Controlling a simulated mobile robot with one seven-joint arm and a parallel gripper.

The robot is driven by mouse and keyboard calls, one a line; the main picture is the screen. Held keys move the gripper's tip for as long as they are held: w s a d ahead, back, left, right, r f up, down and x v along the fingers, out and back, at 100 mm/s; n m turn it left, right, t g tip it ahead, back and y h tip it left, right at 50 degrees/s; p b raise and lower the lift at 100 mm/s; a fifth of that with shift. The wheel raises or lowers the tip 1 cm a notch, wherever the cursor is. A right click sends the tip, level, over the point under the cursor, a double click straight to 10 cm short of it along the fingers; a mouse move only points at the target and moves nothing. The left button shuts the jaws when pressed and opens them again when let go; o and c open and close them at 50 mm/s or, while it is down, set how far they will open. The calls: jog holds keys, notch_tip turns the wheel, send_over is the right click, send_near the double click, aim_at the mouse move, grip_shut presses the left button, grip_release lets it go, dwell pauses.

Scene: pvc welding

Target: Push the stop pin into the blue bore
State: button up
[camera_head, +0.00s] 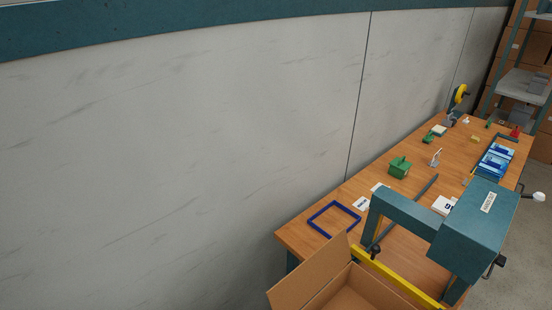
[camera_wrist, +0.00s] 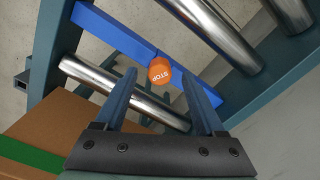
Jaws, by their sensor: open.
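The stop pin (camera_wrist: 159,72) shows in the wrist view as a round orange head marked "STOP". It appears in front of a blue bar (camera_wrist: 115,33), near a seam in it. The blue bore itself cannot be made out; the pin's head covers part of the bar. The pin's shaft is hidden, so I cannot tell how deep it sits. My gripper (camera_wrist: 160,75) is open, with one finger on each side of the orange head in the picture. No contact with the pin is visible. In the head view I cannot make out the pin, the bore or my gripper.
Shiny metal rollers (camera_wrist: 125,94) lie on both sides of the blue bar, in a teal frame (camera_wrist: 42,55). A cardboard box (camera_wrist: 45,125) with green tape is at the lower left. The head view shows a wooden workbench (camera_head: 300,238) and an open cardboard box (camera_head: 312,272).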

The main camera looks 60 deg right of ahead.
notch_tip(320, 180, up, 12)
jog(key=shift+r, duration=0.2)
jog(key=shift+w, duration=0.1)
dwell(1.0)
jog(key=w+d+r+n+t+h+b, duration=0.25)
jog(key=w+r+n+t, duration=0.4)
jog(key=w+r, duration=1.15)
jog(key=w+a+r+n+t+h, duration=0.1)
jog(key=w+a+r+t, duration=0.25)
jog(key=r, duration=0.45)
jog(key=w+a+r+t+h, duration=0.1)
jog(key=w+a+r+t, duration=0.1)
jog(key=w+r+t, duration=0.45)
jog(key=s+a+r+n+t+y+b, duration=0.15)
jog(key=a+r, duration=0.25)
jog(key=r, duration=0.5)
jog(key=s+a+r+n+t, duration=0.1)
jog(key=a+r+n+t, duration=0.15)
jog(key=r, duration=0.75)
jog(key=s+a+r+n+t+y, duration=0.1)
jog(key=s+a+r+t, duration=0.2)
jog(key=r, duration=0.5)
jog(key=s+a+r+n+t+y, duration=0.2)
jog(key=s+a+r+t, duration=0.2)
jog(key=s+r, duration=0.4)
jog(key=shift+a, duration=0.7)
